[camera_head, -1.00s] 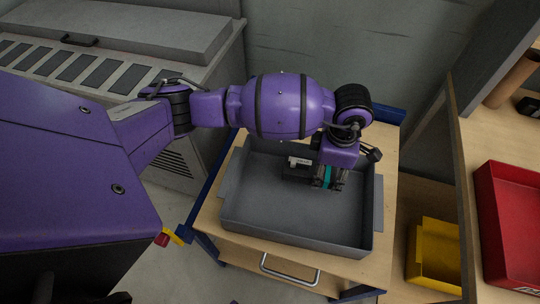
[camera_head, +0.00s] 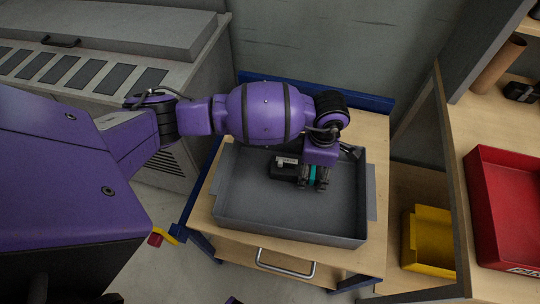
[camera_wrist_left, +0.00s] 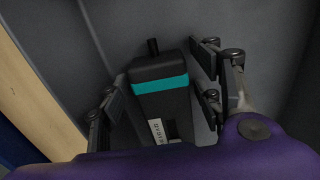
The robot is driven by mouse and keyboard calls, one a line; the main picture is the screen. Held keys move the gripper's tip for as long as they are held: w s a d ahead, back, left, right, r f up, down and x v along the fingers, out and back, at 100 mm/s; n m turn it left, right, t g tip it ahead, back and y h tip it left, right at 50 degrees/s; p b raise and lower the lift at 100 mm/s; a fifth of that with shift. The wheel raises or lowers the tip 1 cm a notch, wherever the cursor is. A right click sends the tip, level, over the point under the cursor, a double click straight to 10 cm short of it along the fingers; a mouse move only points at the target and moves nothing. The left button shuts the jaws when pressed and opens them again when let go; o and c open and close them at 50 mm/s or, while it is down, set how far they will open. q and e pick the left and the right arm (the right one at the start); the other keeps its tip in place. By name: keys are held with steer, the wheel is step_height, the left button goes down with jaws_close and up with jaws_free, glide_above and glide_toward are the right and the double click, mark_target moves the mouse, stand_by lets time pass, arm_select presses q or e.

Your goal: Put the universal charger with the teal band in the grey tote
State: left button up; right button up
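The universal charger is a black block with a teal band, seen between the fingers in the left wrist view (camera_wrist_left: 161,103). In the head view its dark body (camera_head: 281,171) and pale label show inside the grey tote (camera_head: 290,217), toward its back. My left gripper (camera_head: 315,184) reaches down into the tote, one finger on each side of the banded end. In the left wrist view the fingers (camera_wrist_left: 160,92) stand apart, with a visible gap beside the charger at the right. The charger appears to lie on the tote floor. My right gripper is out of view.
The tote stands on a wooden-topped cart (camera_head: 376,150) with blue edges. A yellow bin (camera_head: 428,245) and a red bin (camera_head: 505,205) are on the shelving at right. The front of the tote is clear.

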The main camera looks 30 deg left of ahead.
arm_select(q)
steer(key=shift+w+r, duration=0.1)
steer(key=shift+r, duration=0.15)
step_height(320, 180, up, 12)
steer(key=shift+p, duration=0.45)
stand_by(0.5)
